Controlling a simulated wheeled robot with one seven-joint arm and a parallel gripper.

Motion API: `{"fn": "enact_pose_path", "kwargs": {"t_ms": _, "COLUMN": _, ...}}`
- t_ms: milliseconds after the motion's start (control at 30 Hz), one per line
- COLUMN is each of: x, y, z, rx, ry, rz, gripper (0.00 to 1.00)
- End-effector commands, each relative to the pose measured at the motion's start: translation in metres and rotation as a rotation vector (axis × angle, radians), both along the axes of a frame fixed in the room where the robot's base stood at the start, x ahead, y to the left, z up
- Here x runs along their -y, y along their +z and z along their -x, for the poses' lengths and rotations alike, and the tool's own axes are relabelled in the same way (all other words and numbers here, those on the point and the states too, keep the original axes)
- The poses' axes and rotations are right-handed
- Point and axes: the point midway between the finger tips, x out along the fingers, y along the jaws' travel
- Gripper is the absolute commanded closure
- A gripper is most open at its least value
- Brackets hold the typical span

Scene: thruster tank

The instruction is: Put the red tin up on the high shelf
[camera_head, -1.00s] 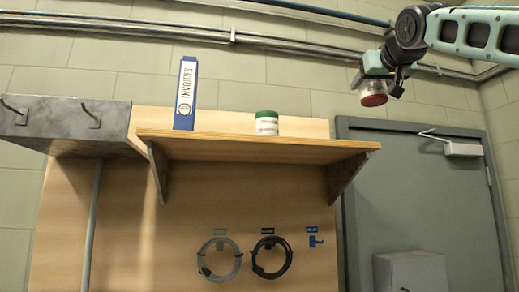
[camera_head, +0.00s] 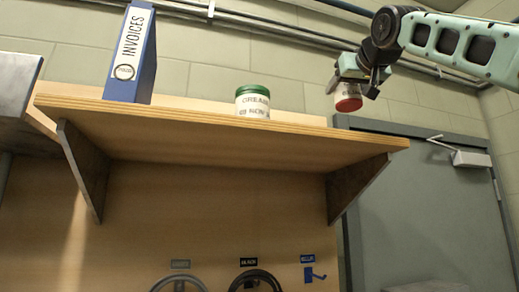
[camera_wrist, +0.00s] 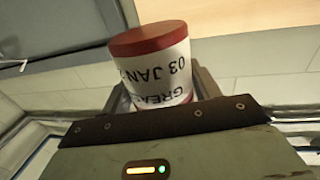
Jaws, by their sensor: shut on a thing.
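The red tin (camera_head: 347,102) is a white tin with a red end and a printed label. My gripper (camera_head: 356,82) is shut on it and holds it in the air, above and right of the shelf's right part in the head view. The red end points down there. The tin also shows in the wrist view (camera_wrist: 155,62), between the jaws, its label upside down. The high shelf (camera_head: 230,135) is a wooden board on dark brackets, seen from below, so most of its top is hidden.
A blue binder marked INVOICES (camera_head: 134,55) stands on the shelf's left part. A white tin with a green lid (camera_head: 252,101) stands near the middle. The shelf's front edge right of that tin looks clear. A grey door (camera_head: 430,210) is at the right, and pipes run along the wall above.

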Motion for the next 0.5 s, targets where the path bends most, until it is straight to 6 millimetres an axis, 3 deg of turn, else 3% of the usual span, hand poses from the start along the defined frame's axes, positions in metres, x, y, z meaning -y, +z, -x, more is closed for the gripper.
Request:
{"fn": "enact_pose_path", "kwargs": {"t_ms": 267, "x": 0.001, "y": -0.002, "z": 0.002, "rx": 0.005, "ry": -0.001, "rz": 0.003, "gripper": 0.67}}
{"fn": "enact_pose_path", "kwargs": {"t_ms": 500, "x": 0.002, "y": -0.022, "z": 0.001, "rx": 0.001, "ry": -0.005, "rz": 0.005, "gripper": 0.67}}
